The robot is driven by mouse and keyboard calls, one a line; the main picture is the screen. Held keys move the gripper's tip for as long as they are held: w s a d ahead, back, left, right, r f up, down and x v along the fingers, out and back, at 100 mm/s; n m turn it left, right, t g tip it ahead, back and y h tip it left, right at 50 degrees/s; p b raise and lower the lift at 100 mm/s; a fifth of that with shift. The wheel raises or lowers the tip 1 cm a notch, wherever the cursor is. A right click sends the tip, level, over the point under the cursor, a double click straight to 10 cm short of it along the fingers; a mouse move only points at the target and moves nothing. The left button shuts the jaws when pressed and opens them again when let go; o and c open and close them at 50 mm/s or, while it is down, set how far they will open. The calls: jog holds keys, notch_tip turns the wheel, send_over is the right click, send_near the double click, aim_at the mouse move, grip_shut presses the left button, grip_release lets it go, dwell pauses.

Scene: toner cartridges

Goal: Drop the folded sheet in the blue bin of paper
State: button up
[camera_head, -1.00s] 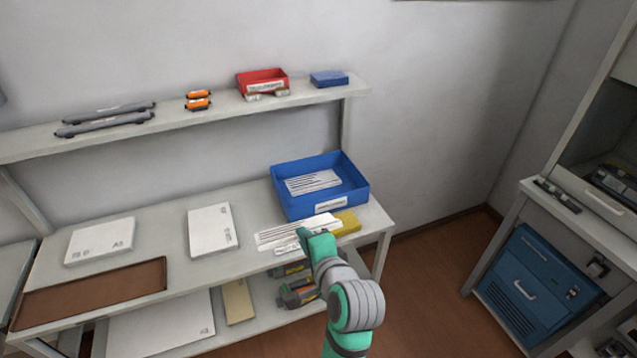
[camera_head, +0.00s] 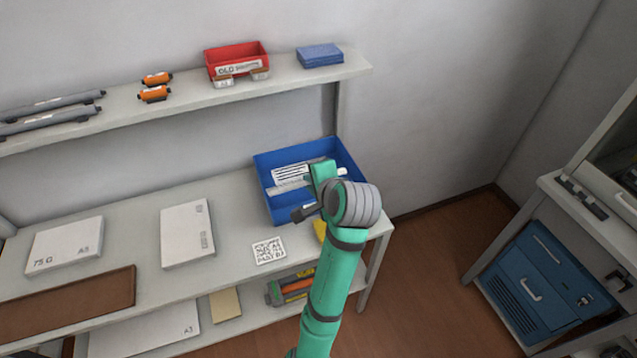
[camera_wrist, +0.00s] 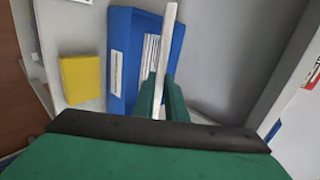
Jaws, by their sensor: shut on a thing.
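The blue bin (camera_head: 283,213) stands on the tabletop at its right end, with lined white paper (camera_head: 303,171) inside. My gripper (camera_head: 318,178) is over the bin, shut on the folded sheet (camera_head: 287,187), a thin white piece. In the wrist view the sheet (camera_wrist: 169,40) is seen edge-on between my green fingers (camera_wrist: 160,92), sticking out across the bin (camera_wrist: 128,60). My arm hides the bin's right front part. I cannot tell how high the sheet is above the paper.
A yellow block (camera_wrist: 82,79) lies just in front of the bin. A coded card (camera_head: 268,250) and white paper packs (camera_head: 187,235) lie to the left. The upper shelf (camera_head: 180,107) carries a red box (camera_head: 236,60), a blue stack (camera_head: 320,56) and cartridges.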

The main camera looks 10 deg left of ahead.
jog(key=w, duration=0.1)
jog(key=w+f, duration=0.1)
jog(key=w, duration=0.2)
jog(key=shift+w+f, duration=0.1)
jog(key=shift+f, duration=0.2)
jog(key=w+f, duration=0.2)
jog(key=f, duration=0.1)
jog(key=w+f, duration=0.1)
jog(key=f, duration=0.1)
jog(key=shift+w+a, duration=0.15)
jog(key=shift+w, duration=0.2)
jog(key=shift+w+f, duration=0.3)
jog(key=shift+f, duration=0.75)
jog(key=shift+w+f, duration=0.25)
jog(key=shift+f, duration=0.8)
jog(key=shift+f, duration=0.6)
